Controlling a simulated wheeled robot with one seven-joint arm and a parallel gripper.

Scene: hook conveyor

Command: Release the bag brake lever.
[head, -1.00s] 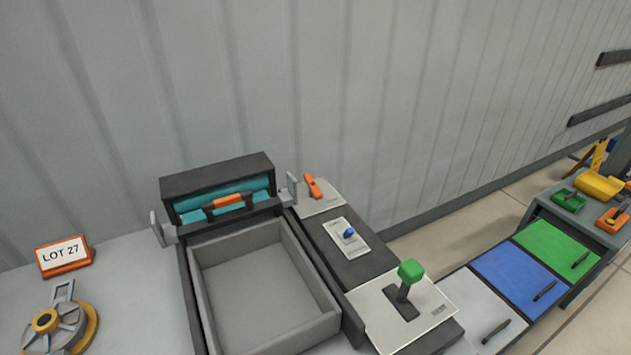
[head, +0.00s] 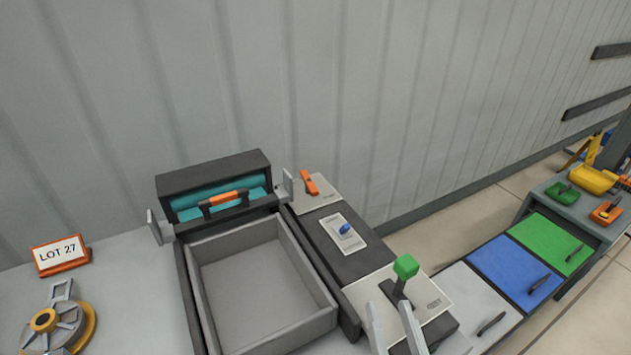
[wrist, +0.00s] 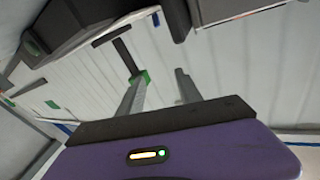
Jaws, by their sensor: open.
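My gripper (head: 388,306) is open and empty at the bottom of the head view. Its fingertips are close to a dark lever with a green knob (head: 405,266), on a pale plate. In the wrist view the green knob (wrist: 141,77) shows by the left fingertip of my gripper (wrist: 158,78); I cannot tell if they touch. A small orange lever (head: 309,182) sits on a pale plate beside the teal bag roll (head: 215,194). A blue switch (head: 345,229) lies between the two levers. The plate labels are too small to read, so I cannot tell which lever is the bag brake.
An orange-gripped bar (head: 228,197) crosses above an empty grey tray (head: 325,300). A LOT 27 sign (head: 60,255) and a round metal device (head: 60,330) stand left. White, blue and green panels (head: 510,262) and a side table (head: 570,210) are right. The wall is behind.

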